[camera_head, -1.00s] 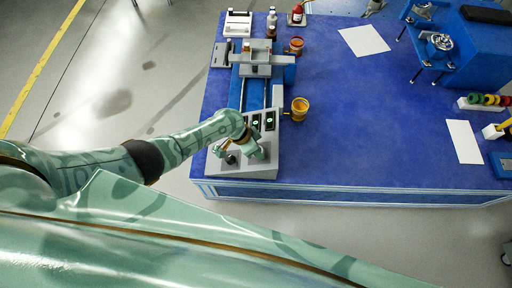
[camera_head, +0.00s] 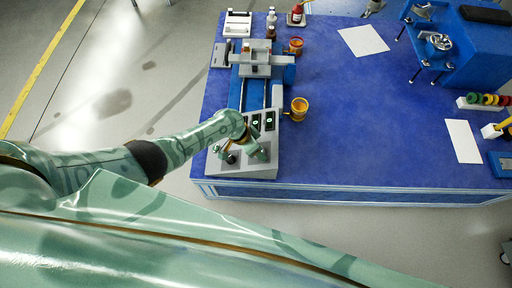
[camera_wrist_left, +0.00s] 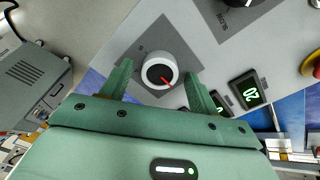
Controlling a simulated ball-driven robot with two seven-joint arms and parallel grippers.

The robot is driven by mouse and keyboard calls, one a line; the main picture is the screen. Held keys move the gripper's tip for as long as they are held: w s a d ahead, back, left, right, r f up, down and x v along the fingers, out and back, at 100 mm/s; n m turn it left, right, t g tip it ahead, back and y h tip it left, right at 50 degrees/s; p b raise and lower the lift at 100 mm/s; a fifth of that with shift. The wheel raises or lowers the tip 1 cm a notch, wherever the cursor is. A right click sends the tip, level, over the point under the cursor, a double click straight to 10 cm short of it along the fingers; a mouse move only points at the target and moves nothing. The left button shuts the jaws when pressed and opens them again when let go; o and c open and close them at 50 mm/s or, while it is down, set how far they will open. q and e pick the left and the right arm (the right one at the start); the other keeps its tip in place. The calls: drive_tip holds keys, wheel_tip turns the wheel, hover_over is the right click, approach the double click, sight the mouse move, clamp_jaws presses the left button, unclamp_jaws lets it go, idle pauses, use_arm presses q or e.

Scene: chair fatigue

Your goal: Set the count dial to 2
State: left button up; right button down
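Which number the pointer marks is too small to read. My left gripper (camera_wrist_left: 158,84) is open, with one finger on each side of the dial's near part; I cannot tell whether they touch it. My right gripper is not in view.
Small dark displays with green digits (camera_wrist_left: 251,92) sit beside the dial. A second, dark knob (camera_wrist_left: 238,3) is at the wrist view's top. The machine's rails (camera_head: 255,93) run behind the box. An orange cup (camera_head: 299,105) stands right of it; the blue table's middle (camera_head: 370,120) is clear.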

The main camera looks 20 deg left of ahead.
use_arm(q)
drive_tip(key=p+v, duration=0.9)
drive_tip(key=v, duration=0.7)
drive_tip(key=shift+r+p, duration=0.15)
drive_tip(key=shift+p, duration=0.2)
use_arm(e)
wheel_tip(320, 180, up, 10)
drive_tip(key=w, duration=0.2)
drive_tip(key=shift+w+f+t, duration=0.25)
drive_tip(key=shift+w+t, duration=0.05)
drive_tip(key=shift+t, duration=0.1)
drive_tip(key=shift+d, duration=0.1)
